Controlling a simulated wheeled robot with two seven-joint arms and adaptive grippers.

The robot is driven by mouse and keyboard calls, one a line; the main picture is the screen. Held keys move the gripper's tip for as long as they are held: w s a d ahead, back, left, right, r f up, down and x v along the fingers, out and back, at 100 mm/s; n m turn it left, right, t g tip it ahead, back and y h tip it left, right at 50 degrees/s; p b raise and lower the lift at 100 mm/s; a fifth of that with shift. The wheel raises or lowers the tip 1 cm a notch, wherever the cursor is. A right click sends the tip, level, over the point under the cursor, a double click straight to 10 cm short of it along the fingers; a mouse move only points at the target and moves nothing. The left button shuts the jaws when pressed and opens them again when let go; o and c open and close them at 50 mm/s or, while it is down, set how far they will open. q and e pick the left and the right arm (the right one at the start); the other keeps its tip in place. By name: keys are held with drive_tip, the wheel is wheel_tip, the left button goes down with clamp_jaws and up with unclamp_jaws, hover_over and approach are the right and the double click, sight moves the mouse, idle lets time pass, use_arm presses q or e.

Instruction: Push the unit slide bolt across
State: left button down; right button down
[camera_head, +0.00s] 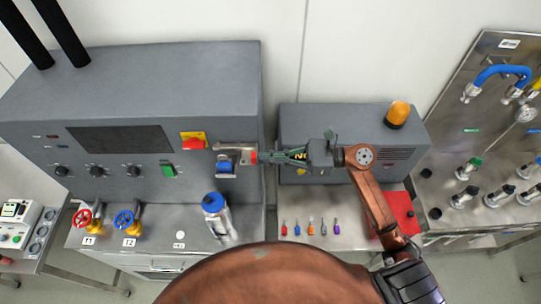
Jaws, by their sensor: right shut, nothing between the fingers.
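The grey unit (130,110) stands at the left, and its slide bolt (236,147) is a metal fitting at the right end of its front face. The bolt has a small red end (253,157) on its right. A blue part (225,167) sits just below it. My right gripper (264,157) comes in from the right, level with the bolt. It is shut and empty, with its fingertips pointing left at the red end. I cannot tell whether they touch it. My left gripper is out of view.
A blue-and-white bottle (214,215) stands on the bench below the bolt. A grey box (290,120) with an orange beacon (397,114) is behind my right arm. Small coloured tools (310,228) lie on the bench in front of it. A valve panel (480,140) stands at the right.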

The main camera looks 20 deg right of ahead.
sight(250, 162)
drive_tip(key=shift+a, duration=0.1)
drive_tip(key=b+x, duration=0.3)
drive_tip(key=x, duration=0.1)
drive_tip(key=shift+a+f, duration=0.15)
drive_tip(key=shift+w+a+b, duration=0.2)
drive_tip(key=shift+a+b, duration=0.1)
drive_tip(key=shift+a, duration=0.05)
drive_tip(key=shift+s+d, duration=0.1)
